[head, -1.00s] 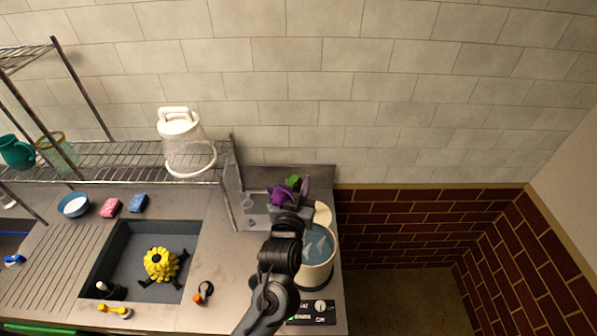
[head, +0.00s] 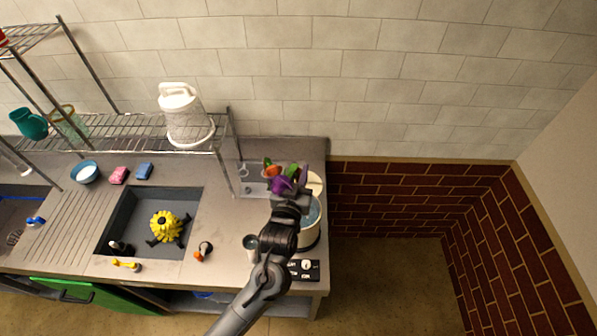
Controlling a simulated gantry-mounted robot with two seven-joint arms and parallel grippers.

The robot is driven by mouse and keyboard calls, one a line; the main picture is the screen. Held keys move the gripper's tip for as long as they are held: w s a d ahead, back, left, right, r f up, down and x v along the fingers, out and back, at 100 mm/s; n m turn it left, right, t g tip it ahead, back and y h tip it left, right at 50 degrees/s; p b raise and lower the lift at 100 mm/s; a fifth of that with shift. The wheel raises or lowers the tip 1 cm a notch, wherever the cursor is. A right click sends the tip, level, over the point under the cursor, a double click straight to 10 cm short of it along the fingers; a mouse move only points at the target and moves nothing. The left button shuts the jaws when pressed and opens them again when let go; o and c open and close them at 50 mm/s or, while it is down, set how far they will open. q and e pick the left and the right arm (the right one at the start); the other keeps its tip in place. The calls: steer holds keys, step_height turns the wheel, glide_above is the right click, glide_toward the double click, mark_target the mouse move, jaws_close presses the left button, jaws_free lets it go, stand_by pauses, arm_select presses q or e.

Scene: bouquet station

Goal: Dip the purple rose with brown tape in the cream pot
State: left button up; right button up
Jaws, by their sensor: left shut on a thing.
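A purple rose (head: 281,185) shows just beyond my left gripper (head: 291,199), which is shut on it. Its stem is largely hidden by the gripper, and I cannot make out any brown tape. The cream pot (head: 311,236) stands at the counter's right end, on a dark unit with a knob. Bluish liquid shows inside the pot, and my arm covers its left part. The gripper is over the pot's far left side; the rose looks to be beyond the pot's opening, and I cannot tell its height. My right gripper is not in view.
An orange flower (head: 271,169) and some green show behind the rose. A grey cup (head: 250,246) stands left of my arm. The sink (head: 136,209) holds a yellow flower-like thing (head: 165,227). A wire rack (head: 140,146) carries a white lidded container (head: 185,118).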

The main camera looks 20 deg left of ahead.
arm_select(q)
step_height(320, 180, down, 2)
steer(key=shift+b, duration=0.7)
steer(key=shift+f+b, duration=0.7)
steer(key=shift+f, duration=0.75)
steer(key=shift+f+b, duration=1.6)
steer(key=shift+f, duration=1.55)
